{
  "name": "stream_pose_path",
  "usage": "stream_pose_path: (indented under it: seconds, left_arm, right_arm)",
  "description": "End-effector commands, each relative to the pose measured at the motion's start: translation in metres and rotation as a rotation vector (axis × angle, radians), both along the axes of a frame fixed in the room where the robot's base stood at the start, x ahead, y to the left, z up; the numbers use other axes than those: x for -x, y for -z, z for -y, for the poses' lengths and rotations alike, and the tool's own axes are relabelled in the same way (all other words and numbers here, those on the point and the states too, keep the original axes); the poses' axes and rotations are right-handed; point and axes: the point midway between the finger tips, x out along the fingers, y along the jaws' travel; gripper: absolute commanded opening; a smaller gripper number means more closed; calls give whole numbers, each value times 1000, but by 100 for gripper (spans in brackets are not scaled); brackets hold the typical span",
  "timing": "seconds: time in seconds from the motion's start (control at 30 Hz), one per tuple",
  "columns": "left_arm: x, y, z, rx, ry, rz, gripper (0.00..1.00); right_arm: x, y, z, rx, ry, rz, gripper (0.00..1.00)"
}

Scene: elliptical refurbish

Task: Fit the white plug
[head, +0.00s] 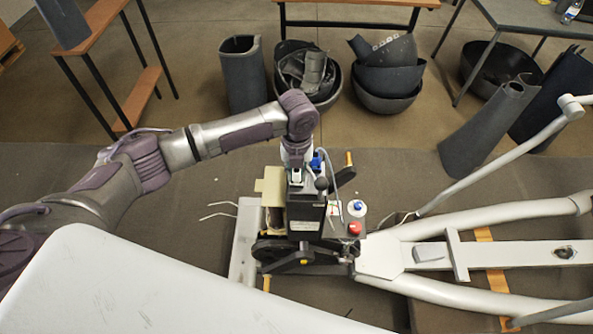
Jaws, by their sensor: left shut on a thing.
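My left gripper (296,163) points down over the dark upright box (307,212) of the machine in the middle of the head view. It is shut on a small white piece, which looks like the white plug (296,178), at the top of that box. The gripper hides part of the plug, and I cannot tell whether it is seated or just above the box. A blue connector (317,160) is close on the right of the gripper. My right gripper is not in view.
The machine has a red button (355,228), a blue-and-white knob (357,207) and a long pale frame (500,253) to the right. A white surface (150,290) fills the lower left. Dark tubs (388,80) stand behind on open floor.

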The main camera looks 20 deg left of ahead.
Motion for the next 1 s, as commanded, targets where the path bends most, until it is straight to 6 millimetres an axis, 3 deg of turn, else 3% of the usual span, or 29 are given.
stream_pose_path:
  seconds: [0.07, 0.1, 0.27, 0.77, 1.0]
  left_arm:
    - [3, 4, 0, -2, 1, -7, 0]
    - [3, 4, 0, -2, 1, -8, 27]
    - [3, 4, 0, -3, 1, -9, 51]
    - [1, -1, 0, -1, 1, -4, 51]
    - [0, -39, 0, 0, 1, 0, 51]
  right_arm:
    - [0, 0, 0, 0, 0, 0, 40]
    - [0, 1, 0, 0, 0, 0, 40]
    - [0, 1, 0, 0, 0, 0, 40]
    - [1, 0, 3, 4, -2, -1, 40]
    - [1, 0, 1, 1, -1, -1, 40]
